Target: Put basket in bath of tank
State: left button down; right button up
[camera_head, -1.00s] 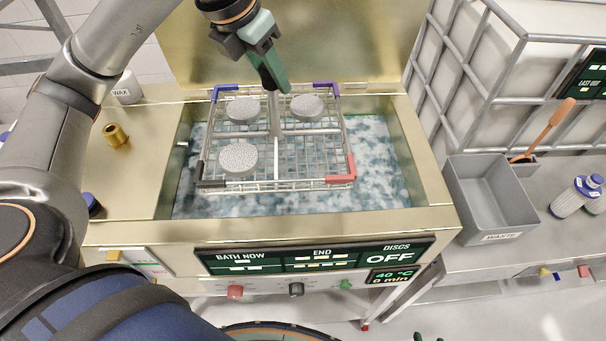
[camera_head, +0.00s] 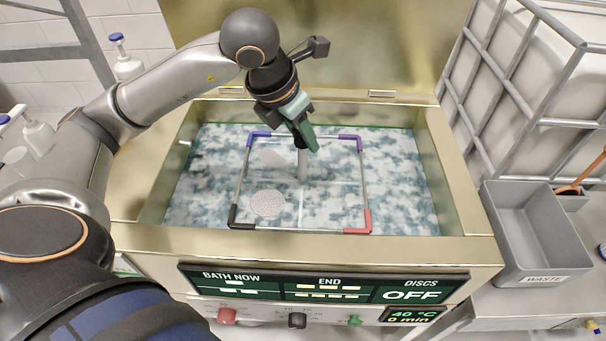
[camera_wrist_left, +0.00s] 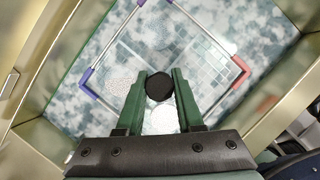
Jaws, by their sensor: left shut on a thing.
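The wire basket (camera_head: 364,185) sits low in the bath of the tank (camera_head: 405,190), its top rim with blue, black and red corners just above the cloudy liquid. Its lower part is under the surface. A grey disc (camera_head: 268,203) shows inside it, and another is faint beneath the liquid. My left gripper (camera_head: 307,140) is shut on the basket's upright central handle (camera_head: 302,165). In the left wrist view the left gripper (camera_wrist_left: 159,88) holds the handle's dark round top (camera_wrist_left: 158,87). My right gripper is not in view.
The tank's brass rim (camera_head: 470,225) surrounds the bath, and its raised lid (camera_head: 350,45) stands behind. A front panel (camera_head: 320,285) reads OFF, 40 °C and 0 min. A grey waste bin (camera_head: 535,235) and a caged white container (camera_head: 530,80) stand at the right.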

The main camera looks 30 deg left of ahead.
aim_at(299, 158)
pick_arm(q)
notch_tip(299, 158, down, 7)
jog(key=shift+f, duration=0.15)
jog(key=c, duration=0.5)
grip_release()
jog(key=shift+f, duration=0.1)
jog(key=shift+c, duration=0.2)
jog(key=v, duration=1.2)
jog(key=shift+s, duration=0.1)
